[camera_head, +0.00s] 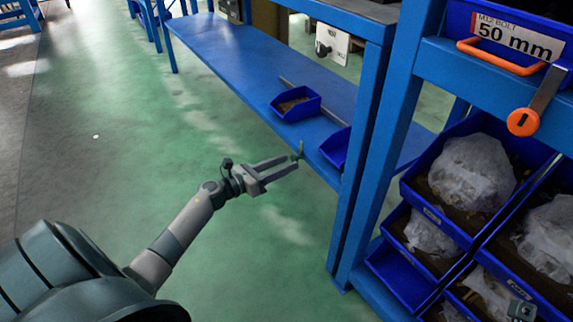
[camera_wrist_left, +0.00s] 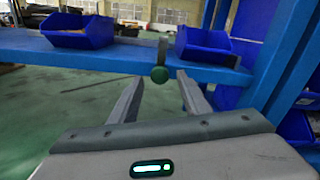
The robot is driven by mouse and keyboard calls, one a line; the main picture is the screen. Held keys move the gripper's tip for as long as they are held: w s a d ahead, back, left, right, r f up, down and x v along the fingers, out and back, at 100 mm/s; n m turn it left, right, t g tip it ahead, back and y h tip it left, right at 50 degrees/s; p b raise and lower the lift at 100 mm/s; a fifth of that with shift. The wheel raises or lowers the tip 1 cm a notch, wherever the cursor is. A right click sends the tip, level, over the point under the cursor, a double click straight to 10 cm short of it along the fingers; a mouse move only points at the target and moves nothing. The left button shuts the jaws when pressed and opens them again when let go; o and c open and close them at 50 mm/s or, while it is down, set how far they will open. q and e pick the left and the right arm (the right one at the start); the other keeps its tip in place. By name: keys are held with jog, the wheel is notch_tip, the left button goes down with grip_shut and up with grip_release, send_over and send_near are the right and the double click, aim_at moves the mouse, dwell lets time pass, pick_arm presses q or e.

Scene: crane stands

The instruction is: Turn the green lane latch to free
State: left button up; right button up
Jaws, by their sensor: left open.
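The green lane latch is a small green round knob with a short upright lever (camera_head: 300,150) on the front edge of the blue lower shelf. In the left wrist view its round green knob (camera_wrist_left: 160,74) faces me, with the lever pointing up. My left gripper (camera_head: 291,164) is open and empty, its fingers pointing at the latch. In the left wrist view the open fingertips (camera_wrist_left: 159,80) lie to either side of the knob in the picture. I cannot tell the exact depth gap.
Blue bins stand on the shelf, left (camera_head: 296,103) and right (camera_head: 335,148) of the latch. A blue upright post (camera_head: 366,150) stands to the right. An orange-ended latch (camera_head: 523,122) is at far right, near stacked bins of bagged parts. Green floor at left is clear.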

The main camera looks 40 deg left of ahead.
pick_arm(q)
jog(key=shift+w+d, duration=0.3)
jog(key=shift+w, duration=0.35)
jog(key=c, duration=1)
jog(key=shift+c, duration=0.2)
